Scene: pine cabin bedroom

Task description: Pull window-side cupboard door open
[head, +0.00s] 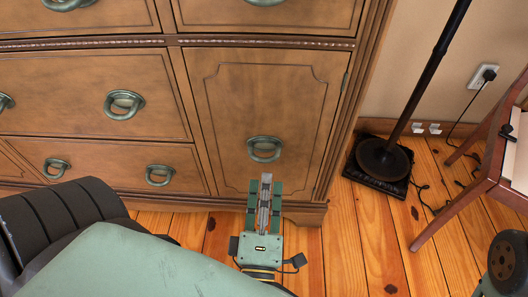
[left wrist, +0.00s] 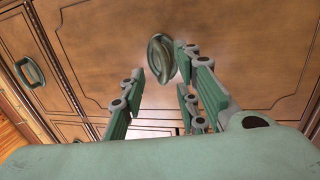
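The cupboard door (head: 235,95) is a brown wooden panel with a carved border, at the right end of the wooden cabinet. It looks shut, flush with the front. Its green-grey ring handle (head: 264,149) sits low on the door and also shows in the left wrist view (left wrist: 157,50). My left gripper (head: 265,180) is just below the handle in the head view. In the left wrist view its fingers (left wrist: 160,78) are spread, with the handle ahead between the tips. Nothing is held, and I cannot tell whether a finger touches the handle. My right gripper is not in view.
Drawers with similar ring handles (head: 124,104) fill the cabinet's left part. To the right stand a black lamp base (head: 384,158) on the floor and a wooden chair (head: 480,185). A power cord runs from the wall socket (head: 483,76).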

